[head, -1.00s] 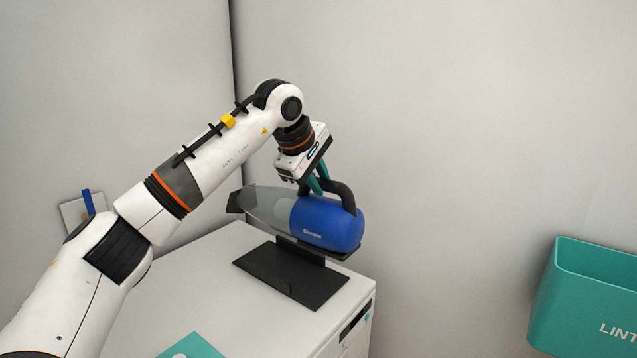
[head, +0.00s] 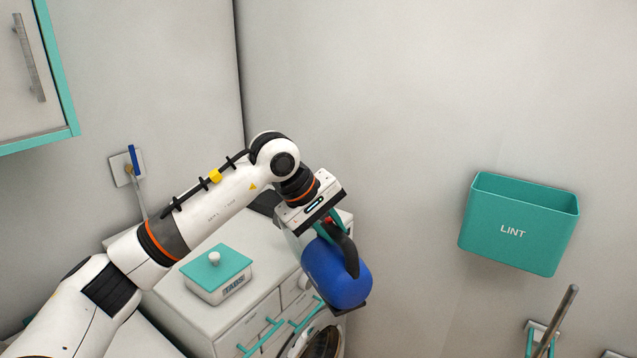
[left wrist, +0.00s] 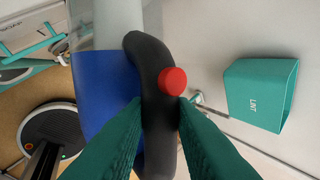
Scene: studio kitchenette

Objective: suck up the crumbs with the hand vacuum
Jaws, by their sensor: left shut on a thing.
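My left gripper (head: 325,222) is shut on the black handle (head: 350,252) of the hand vacuum. The vacuum's blue body (head: 335,272) hangs below the gripper in the head view, in front of the white cabinet's right side. In the left wrist view, the handle (left wrist: 155,110) runs between the two teal fingers (left wrist: 160,115), with a red button (left wrist: 173,80) just beyond them. The blue body (left wrist: 105,95) and part of the clear front (left wrist: 118,25) show beside it. The nozzle end is mostly hidden by my arm and gripper. No crumbs are visible. My right gripper is not in view.
A white box with a teal lid (head: 216,265) stands on the white cabinet (head: 190,310), which has teal handles. A teal LINT bin (head: 520,232) hangs on the right wall. A wall cabinet (head: 30,75) is at upper left. The wall between vacuum and bin is clear.

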